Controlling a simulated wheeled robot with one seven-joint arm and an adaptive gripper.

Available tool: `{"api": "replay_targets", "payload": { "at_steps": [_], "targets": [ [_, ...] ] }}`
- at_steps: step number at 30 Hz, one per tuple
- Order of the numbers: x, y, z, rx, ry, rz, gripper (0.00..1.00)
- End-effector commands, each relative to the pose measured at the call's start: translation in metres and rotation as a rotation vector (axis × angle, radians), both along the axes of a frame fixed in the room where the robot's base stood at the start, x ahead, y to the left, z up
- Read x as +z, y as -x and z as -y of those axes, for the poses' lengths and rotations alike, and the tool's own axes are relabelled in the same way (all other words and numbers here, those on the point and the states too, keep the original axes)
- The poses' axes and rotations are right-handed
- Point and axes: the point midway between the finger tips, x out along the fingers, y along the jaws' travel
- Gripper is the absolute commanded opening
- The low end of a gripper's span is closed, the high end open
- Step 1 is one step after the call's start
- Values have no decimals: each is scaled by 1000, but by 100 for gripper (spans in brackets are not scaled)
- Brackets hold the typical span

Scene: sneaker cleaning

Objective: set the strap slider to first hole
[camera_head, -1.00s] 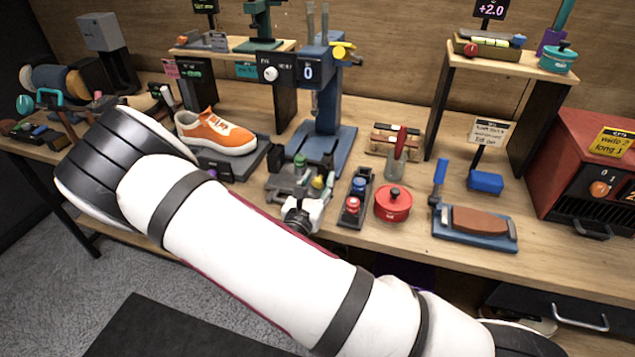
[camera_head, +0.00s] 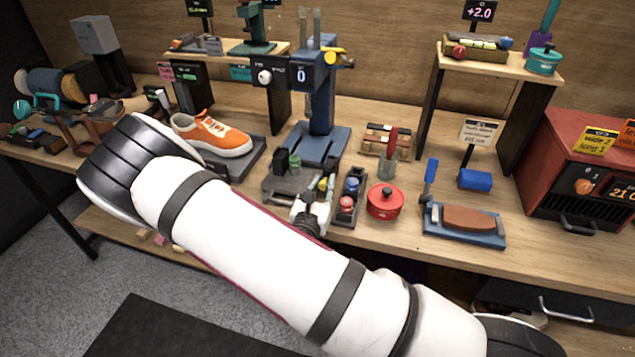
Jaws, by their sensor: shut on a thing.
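A grey strap fixture (camera_head: 276,186) stands near the front of the bench, with a black block and a green knob (camera_head: 295,161) at its back. My gripper (camera_head: 321,190) is low over its front right part, beside a small yellow piece (camera_head: 323,183). It is shut on a small part there, which looks to be the strap slider. The slider itself and the holes are too small and too covered to make out, so I cannot tell which hole it is at. My white arm comes in from the lower right and hides the front left of the bench.
Close on the right are a black button box (camera_head: 348,199) and a red pot (camera_head: 384,202). A blue press (camera_head: 320,128) stands behind, and an orange sneaker (camera_head: 212,135) sits behind left. A blue stand with a brown block (camera_head: 468,219) lies farther right.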

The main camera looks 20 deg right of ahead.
Motion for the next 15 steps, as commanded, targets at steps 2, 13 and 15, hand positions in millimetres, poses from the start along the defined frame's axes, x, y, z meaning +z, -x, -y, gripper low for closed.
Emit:
{"api": "replay_targets", "payload": {
  "at_steps": [2, 13, 15],
  "targets": [
    [0, 2, 4, -11, 3, -1, 0],
    [0, 2, 4, -11, 4, -2, 42],
    [0, 1, 4, -10, 3, -1, 42]
  ]
}}
